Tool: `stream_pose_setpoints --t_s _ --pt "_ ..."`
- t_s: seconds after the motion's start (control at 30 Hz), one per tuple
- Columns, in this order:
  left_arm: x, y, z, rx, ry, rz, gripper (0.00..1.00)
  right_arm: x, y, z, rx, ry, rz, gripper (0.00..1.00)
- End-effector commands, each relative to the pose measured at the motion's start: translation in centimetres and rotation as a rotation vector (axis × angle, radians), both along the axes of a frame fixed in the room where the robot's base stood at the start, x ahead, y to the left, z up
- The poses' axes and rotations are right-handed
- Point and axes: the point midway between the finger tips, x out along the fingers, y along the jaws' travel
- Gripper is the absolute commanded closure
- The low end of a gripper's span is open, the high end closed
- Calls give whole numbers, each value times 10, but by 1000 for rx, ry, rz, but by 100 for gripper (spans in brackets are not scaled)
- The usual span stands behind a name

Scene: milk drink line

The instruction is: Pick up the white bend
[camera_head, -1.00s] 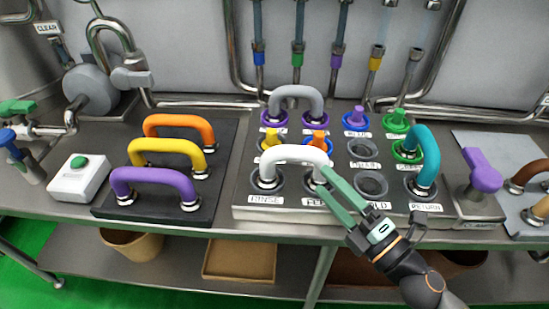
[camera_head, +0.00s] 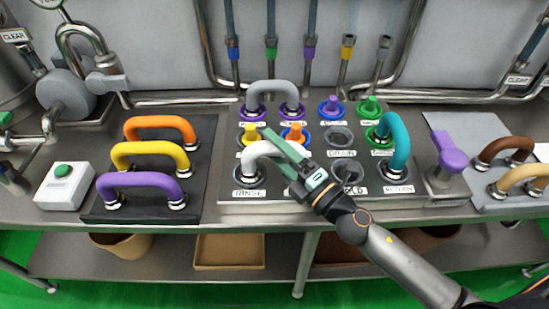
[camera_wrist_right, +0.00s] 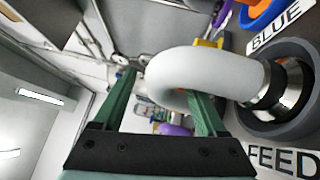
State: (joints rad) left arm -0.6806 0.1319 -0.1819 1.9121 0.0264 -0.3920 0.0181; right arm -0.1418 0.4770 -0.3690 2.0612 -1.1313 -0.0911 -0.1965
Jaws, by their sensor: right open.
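The white bend (camera_head: 252,160) stands on the front row of the panel, its left end in the port labelled RINSE. My right gripper (camera_head: 268,140) is open at the bend's top and covers its right part in the head view. In the right wrist view the white bend (camera_wrist_right: 200,72) arches large and close, one end at the port labelled FEED. There my right gripper (camera_wrist_right: 162,85) has one finger outside the arch and the other by its inner side, with the tube between them. Whether the fingers touch it I cannot tell. My left gripper is not in view.
A grey bend (camera_head: 272,88) stands behind on the panel (camera_head: 290,208), and a teal bend (camera_head: 397,140) to the right. A purple-handled valve (camera_head: 450,152) stands right of the panel.

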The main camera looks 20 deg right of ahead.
Motion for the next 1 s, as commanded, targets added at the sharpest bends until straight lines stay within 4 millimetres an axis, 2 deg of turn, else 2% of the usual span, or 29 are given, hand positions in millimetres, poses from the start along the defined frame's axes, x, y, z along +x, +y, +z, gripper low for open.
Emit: stream_pose_setpoints --t_s 0.03,0.2,0.53,1.0 --pt "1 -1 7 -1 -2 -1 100 8 3 6 1 -2 -1 26" --pt "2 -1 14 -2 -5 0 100 26 12 7 2 -1 -1 26" --pt "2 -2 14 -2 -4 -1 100 31 15 6 1 0 0 26" --pt "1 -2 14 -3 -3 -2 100 31 15 6 1 0 0 78"
